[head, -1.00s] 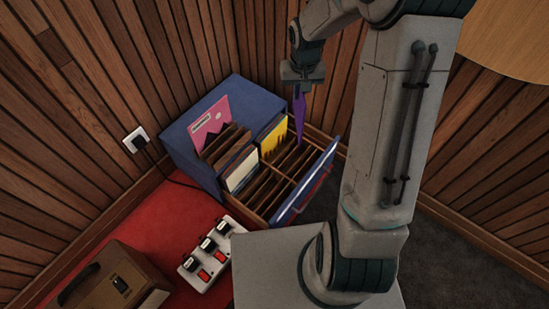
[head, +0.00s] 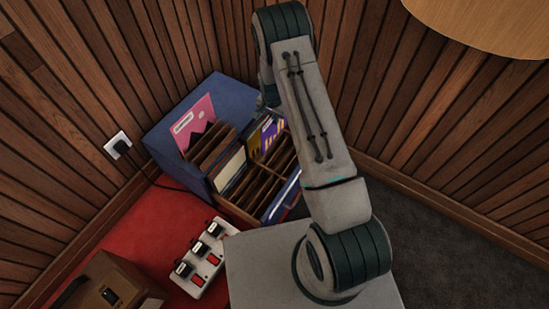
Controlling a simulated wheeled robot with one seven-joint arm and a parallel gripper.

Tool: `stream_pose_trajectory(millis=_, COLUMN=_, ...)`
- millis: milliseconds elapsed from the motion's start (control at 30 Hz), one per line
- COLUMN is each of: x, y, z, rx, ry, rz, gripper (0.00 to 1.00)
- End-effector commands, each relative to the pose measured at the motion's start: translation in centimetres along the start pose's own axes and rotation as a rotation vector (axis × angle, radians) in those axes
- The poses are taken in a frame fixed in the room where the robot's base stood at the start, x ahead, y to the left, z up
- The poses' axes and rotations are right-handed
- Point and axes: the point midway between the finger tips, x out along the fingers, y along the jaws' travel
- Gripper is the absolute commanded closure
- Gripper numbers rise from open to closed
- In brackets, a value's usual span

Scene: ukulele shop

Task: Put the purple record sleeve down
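The purple record sleeve (head: 273,131), with pale stripes on its face, is at the rear of the blue record crate (head: 172,112), among the wooden dividers. It looks roughly upright and overlaps the yellow sleeve there. I cannot tell whether it rests on the crate's floor. My gripper (head: 268,97) is just above and behind the sleeve, mostly hidden by my arm. Its fingertips are not clear, so I cannot see whether it still holds the sleeve.
A pink sleeve (head: 194,122) and a white sleeve (head: 229,170) stand in the crate. A blue sleeve (head: 281,204) is at its front right, partly behind my arm. A white pedal board (head: 207,259) and a brown case (head: 112,287) are on the red surface. Slatted walls enclose the corner.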

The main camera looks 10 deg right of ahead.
Motion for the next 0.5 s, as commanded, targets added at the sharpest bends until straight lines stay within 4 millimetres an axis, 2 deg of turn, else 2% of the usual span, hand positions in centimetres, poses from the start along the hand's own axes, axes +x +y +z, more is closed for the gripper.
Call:
stream_pose_trajectory(millis=267, x=3.0, y=0.0, z=0.2, rx=0.031, ry=-0.001, rz=0.004, gripper=1.00)
stream_pose_trajectory(millis=500, x=7.4, y=0.0, z=0.7, rx=0.031, ry=-0.001, rz=0.004, gripper=1.00)
